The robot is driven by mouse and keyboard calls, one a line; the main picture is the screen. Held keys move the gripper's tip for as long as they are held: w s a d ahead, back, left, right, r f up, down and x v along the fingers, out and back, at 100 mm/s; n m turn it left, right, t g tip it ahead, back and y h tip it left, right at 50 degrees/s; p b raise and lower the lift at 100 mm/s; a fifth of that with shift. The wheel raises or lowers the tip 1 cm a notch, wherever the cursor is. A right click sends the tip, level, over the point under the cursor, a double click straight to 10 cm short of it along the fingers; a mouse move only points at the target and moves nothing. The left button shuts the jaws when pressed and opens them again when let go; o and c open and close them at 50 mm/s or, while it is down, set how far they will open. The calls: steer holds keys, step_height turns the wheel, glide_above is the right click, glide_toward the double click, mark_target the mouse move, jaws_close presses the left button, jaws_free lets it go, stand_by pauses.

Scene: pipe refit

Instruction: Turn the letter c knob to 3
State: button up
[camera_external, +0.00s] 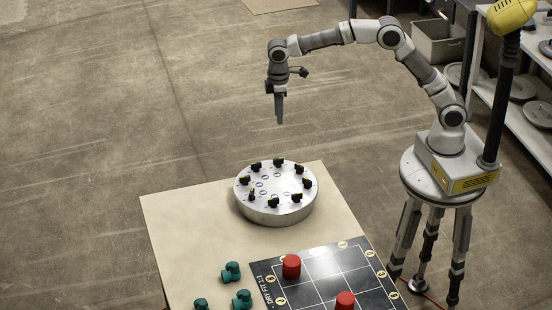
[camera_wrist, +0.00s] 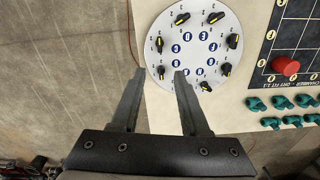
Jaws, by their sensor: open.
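A round silver dial plate (camera_external: 275,213) stands on the beige table, with several black knobs around its rim. Yellow pointers on the knobs face different ways. My gripper (camera_external: 280,119) is open and empty, pointing down, well above the plate. In the wrist view my gripper (camera_wrist: 159,73) has its fingers spread over the plate's lower left edge, and the right finger partly covers the plate.
A black grid board (camera_external: 325,263) with red cylinders (camera_external: 291,266) lies at the table's front right. Teal pipe fittings (camera_external: 231,271) sit to its left. The beige tabletop (camera_external: 185,225) is clear left of the plate. Shelving (camera_external: 525,115) stands at the right.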

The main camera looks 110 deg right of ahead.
steer(key=n, duration=0.2)
steer(key=b, duration=0.2)
glide_toward(278, 159)
step_height(278, 159, down, 8)
steer(key=shift+f, duration=0.25)
steer(key=shift+c, duration=0.3)
jaws_close()
